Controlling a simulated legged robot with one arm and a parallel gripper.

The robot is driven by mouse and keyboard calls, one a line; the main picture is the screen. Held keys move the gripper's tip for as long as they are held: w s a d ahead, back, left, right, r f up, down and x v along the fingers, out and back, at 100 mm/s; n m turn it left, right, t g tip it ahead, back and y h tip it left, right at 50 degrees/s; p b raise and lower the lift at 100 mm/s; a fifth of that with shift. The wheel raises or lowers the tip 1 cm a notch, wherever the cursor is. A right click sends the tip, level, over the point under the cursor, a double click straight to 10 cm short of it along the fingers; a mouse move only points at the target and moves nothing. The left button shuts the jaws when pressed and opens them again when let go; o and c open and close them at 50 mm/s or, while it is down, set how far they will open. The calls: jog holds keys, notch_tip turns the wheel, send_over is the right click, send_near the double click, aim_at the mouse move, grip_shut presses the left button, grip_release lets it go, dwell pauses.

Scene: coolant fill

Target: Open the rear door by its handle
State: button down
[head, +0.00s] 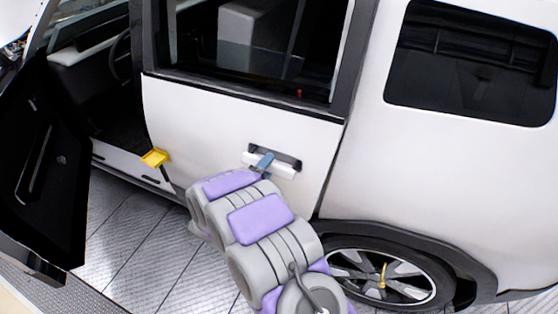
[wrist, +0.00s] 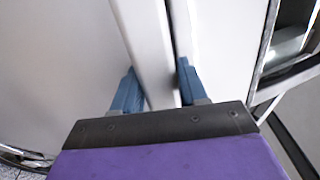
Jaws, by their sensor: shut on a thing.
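The white rear door (head: 230,130) of the car looks closed in the head view, flush with the body panel behind it. Its handle (head: 284,171) is a pale bar in front of a dark recess, near the door's rear edge. My gripper (head: 263,162) is at the handle, with a blue finger showing against it. In the wrist view, the two blue fingers of my gripper (wrist: 158,82) sit on either side of the white handle bar (wrist: 146,40) and are shut on it. My arm hides the lower part of the door.
The front door (head: 40,170) stands open at the left. A yellow piece (head: 155,158) sticks out near the rear door's front edge. The rear wheel (head: 385,278) is at lower right. The metal-plate floor (head: 130,235) is clear left of my arm.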

jog(key=shift+s+a, duration=0.2)
jog(key=shift+s, duration=0.05)
jog(key=shift+f, duration=0.1)
jog(key=shift+m+g+h, duration=0.3)
jog(key=shift+m+h, duration=0.1)
jog(key=shift+h, duration=0.1)
jog(key=shift+b+v, duration=0.65)
jog(key=shift+v, duration=1.6)
jog(key=shift+w, duration=0.1)
jog(key=shift+m+g+h, duration=0.3)
jog(key=shift+m+h, duration=0.1)
jog(key=shift+h, duration=0.2)
jog(key=shift+b+v, duration=0.6)
jog(key=shift+v, duration=1.6)
jog(key=shift+a+f, duration=0.1)
